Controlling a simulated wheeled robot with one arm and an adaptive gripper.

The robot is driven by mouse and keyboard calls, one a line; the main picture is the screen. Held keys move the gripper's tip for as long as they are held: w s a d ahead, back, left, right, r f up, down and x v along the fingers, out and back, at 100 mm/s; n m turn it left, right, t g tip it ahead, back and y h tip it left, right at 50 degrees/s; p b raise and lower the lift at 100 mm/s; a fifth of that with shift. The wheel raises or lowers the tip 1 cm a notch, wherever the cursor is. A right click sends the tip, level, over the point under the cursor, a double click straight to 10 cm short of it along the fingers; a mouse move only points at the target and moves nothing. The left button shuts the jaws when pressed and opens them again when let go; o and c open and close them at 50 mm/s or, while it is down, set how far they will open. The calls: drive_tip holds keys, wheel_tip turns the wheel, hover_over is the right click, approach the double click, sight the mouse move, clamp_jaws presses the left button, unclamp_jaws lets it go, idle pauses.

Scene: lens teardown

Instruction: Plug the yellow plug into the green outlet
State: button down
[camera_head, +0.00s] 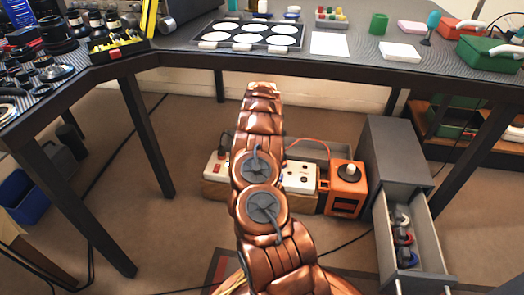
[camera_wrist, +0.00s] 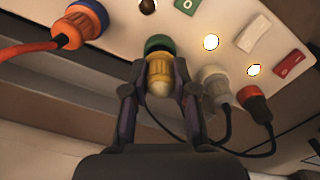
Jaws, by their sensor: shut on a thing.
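In the wrist view, the yellow plug (camera_wrist: 159,71) is between the two fingers of my gripper (camera_wrist: 160,78), which is shut on it. The green outlet (camera_wrist: 158,43) is a green ring on the pale panel, straight beyond the plug's far end. The plug is in line with the ring and looks to touch or enter it; how deep it sits is hidden. In the head view my own arm covers the gripper, plug and green outlet.
An orange plug (camera_wrist: 66,31) with a red cable sits in a blue outlet at left. A grey plug (camera_wrist: 215,82) and a red-ringed plug (camera_wrist: 254,101) are close at right. A red switch (camera_wrist: 291,63) is on the panel. In the head view, an open drawer (camera_head: 415,245) stands at right.

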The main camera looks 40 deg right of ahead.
drive_tip(key=shift+f, duration=0.9)
idle(0.6)
drive_tip(key=c, duration=0.8)
unclamp_jaws()
